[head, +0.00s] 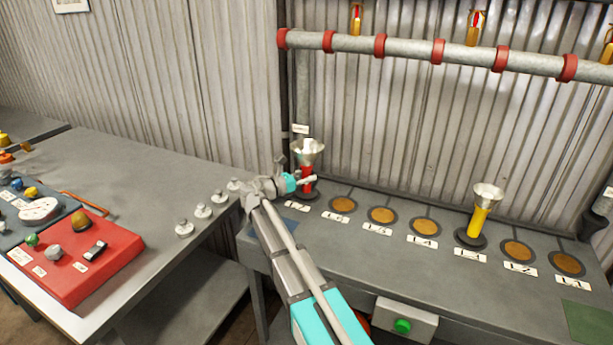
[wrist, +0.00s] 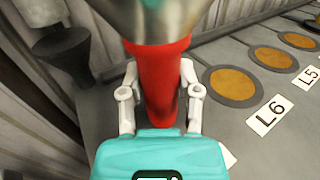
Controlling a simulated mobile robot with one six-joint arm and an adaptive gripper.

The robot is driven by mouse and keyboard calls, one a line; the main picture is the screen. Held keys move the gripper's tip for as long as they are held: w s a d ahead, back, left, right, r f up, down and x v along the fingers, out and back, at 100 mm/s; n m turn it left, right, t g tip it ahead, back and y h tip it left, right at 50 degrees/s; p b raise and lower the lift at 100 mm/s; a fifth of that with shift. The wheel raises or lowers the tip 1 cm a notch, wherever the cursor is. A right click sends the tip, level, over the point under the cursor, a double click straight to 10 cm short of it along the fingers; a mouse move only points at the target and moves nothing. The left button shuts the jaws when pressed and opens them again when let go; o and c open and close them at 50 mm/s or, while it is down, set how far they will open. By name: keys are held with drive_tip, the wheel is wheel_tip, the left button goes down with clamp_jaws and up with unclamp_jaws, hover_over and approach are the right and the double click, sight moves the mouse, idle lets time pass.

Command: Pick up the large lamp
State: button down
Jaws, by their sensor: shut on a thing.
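A lamp with a red body and a silver, funnel-shaped head (head: 309,150) stands upright at the left end of the back bench; its red body also shows in the wrist view (wrist: 160,75). My gripper (head: 304,182) is shut on its red body, one finger on each side, below the head. The gripper partly hides the body in the head view. Whether its foot touches the bench is unclear. A second lamp, yellow with a silver head (head: 480,211), stands upright on a dark round base further right. The labels do not tell which is large.
The back bench (head: 350,251) has several flat round orange spots with labels. A grey pipe with red collars (head: 438,51) runs above it. The left table (head: 150,185) holds a red tray (head: 110,272) and small metal pieces (head: 204,210). A corrugated wall stands close behind.

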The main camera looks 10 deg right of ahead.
sight(306, 166)
drive_tip(key=shift+r, duration=0.15)
wheel_tip(306, 166, up, 3)
drive_tip(key=p, duration=0.3)
drive_tip(key=shift+a+r, duration=0.1)
drive_tip(key=s+r+p, duration=0.9)
drive_tip(key=s+p, duration=0.1)
drive_tip(key=s, duration=0.4)
drive_tip(key=shift+d+r, duration=0.3)
drive_tip(key=shift+d, duration=0.15)
idle(0.8)
